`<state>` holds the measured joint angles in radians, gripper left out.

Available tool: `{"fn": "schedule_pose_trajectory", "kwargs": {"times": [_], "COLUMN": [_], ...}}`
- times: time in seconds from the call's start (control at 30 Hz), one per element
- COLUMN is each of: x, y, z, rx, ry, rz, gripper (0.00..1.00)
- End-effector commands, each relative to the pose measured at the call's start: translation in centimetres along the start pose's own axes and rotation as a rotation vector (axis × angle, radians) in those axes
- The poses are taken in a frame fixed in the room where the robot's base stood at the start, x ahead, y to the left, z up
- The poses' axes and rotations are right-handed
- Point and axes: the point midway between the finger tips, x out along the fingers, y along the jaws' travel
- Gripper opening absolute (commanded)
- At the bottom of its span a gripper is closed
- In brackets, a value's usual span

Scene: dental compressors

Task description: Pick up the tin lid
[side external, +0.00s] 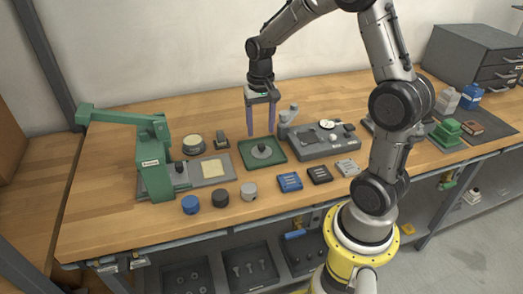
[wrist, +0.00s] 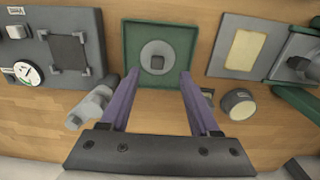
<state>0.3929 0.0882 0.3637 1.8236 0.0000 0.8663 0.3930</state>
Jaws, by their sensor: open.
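A round grey disc with a dark square knob (side external: 261,151), which looks like the tin lid, lies in a shallow green square tray (side external: 276,160). In the wrist view the disc (wrist: 172,51) sits in the middle of the tray (wrist: 131,40), beyond my fingertips. My gripper (side external: 260,132) is open and empty, with its two purple fingers pointing down above the tray's back edge. In the wrist view its fingertips (wrist: 160,75) are spread to either side of the disc's near side. Nothing hides the disc.
A round cream-topped tin (side external: 193,144) and a small dark block (side external: 222,142) stand left of the tray. A green press (side external: 153,160) is farther left. A grey fixture plate (side external: 325,143) with a dial is close on the right. Blue, black and grey caps (side external: 220,197) line the front.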

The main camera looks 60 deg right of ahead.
Motion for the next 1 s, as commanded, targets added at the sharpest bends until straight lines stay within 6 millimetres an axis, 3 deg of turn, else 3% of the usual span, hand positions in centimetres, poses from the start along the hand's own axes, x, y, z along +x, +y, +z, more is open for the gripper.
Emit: {"fn": "schedule_pose_trajectory", "kwargs": {"times": [0.23, 0.53, 0.83, 1.0], "x": [1.8, 5.7, 6.1, 6.1], "y": [0.1, 0.4, 0.4, 0.4], "z": [0.1, 0.0, 0.0, -0.1], "rx": [0.0, 0.0, 0.0, -0.001], "ry": [-0.003, -0.003, 0.0, 0.0], "rz": [0.001, 0.001, 0.0, 0.0], "gripper": [0.62, 0.62, 0.62, 0.34]}}
